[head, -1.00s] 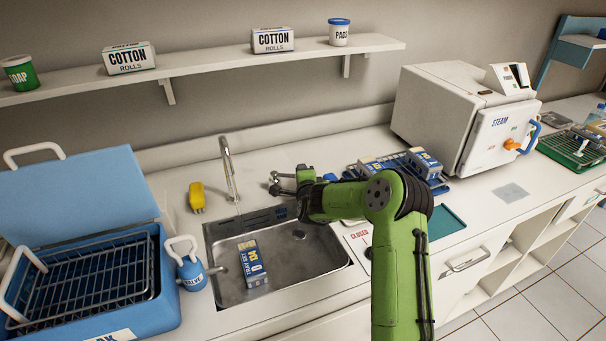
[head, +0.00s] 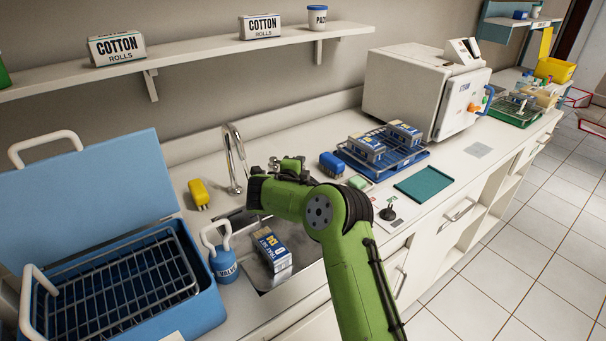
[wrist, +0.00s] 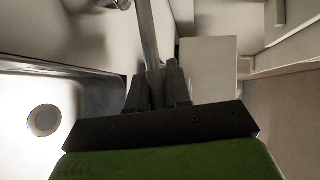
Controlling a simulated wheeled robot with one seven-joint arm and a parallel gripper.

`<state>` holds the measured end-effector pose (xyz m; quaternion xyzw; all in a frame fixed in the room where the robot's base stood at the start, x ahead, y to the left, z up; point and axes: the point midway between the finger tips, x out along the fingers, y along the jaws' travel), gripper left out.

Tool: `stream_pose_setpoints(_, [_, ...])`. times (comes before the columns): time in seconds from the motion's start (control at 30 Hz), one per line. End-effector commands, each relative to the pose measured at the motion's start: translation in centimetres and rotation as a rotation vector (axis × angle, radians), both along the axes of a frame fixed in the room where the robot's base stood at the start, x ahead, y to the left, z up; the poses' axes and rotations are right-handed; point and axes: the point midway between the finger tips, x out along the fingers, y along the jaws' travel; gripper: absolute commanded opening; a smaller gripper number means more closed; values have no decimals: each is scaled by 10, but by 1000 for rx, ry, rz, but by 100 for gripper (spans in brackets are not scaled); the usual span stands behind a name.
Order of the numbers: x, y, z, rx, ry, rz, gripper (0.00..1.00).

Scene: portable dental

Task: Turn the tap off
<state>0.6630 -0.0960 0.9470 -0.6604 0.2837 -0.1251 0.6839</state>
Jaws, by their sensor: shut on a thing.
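The tap's tall curved metal spout (head: 235,160) rises behind the sink (head: 290,275) in the head view. My gripper (wrist: 158,80) is at the tap, right of the spout, mostly hidden by my green arm in the head view. In the wrist view its dark fingers are shut on a slim metal bar, which looks like the tap's handle (wrist: 148,35). The sink basin (wrist: 95,100) and its round drain (wrist: 43,120) lie left of the fingers there. Whether water runs cannot be told.
A blue-and-white box (head: 270,246) is in the sink. A blue block (head: 331,164) and a blue tray (head: 377,172) of boxes sit right of my gripper. An open blue tub (head: 205,315) stands left.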

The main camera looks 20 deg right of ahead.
Motion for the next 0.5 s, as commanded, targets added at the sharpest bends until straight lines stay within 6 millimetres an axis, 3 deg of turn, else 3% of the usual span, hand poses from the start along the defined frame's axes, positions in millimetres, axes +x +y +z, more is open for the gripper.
stream_pose_setpoints(0.5, [-3, 3, -1, 1, 3, -61, 0])
